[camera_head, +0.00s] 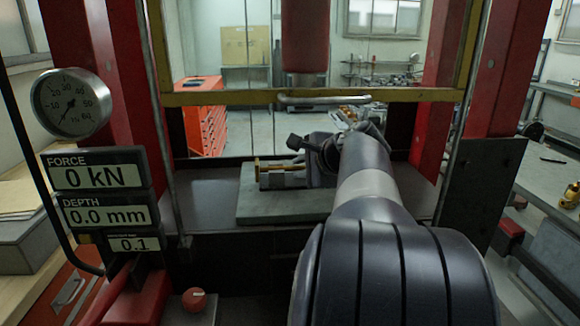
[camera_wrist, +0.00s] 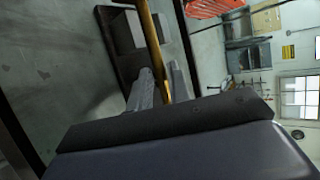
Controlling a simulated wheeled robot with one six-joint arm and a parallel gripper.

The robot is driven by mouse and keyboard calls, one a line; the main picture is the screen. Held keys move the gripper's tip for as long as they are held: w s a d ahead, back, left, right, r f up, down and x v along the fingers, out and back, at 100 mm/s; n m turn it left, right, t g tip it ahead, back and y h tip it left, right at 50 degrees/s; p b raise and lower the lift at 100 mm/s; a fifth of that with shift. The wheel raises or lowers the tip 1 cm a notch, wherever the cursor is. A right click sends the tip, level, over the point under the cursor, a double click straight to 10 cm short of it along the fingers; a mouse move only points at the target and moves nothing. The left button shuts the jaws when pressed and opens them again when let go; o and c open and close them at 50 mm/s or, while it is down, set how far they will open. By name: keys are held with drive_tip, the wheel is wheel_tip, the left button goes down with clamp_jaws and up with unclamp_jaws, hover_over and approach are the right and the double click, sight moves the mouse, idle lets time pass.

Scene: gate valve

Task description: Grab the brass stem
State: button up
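The brass stem (camera_head: 280,165) shows in the head view as a short brass piece lying roughly level, with a small upright brass end at its left. It rests at grey metal blocks (camera_head: 283,181) on the grey-green plate (camera_head: 253,207). My gripper (camera_head: 306,145) is dark and sits just right of and above the stem, partly hidden by my arm.
The press has red columns (camera_head: 108,90) on both sides and a yellow crossbar (camera_head: 230,98) above the plate. A red ram (camera_head: 305,40) hangs above. A gauge (camera_head: 71,103) and displays reading 0 kN and 0.0 mm stand left. A red cabinet (camera_head: 205,115) stands behind.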

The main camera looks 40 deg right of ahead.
drive_tip(key=shift+w+f, duration=0.3)
drive_tip(key=shift+w, duration=0.15)
clamp_jaws()
drive_tip(key=shift+r, duration=0.1)
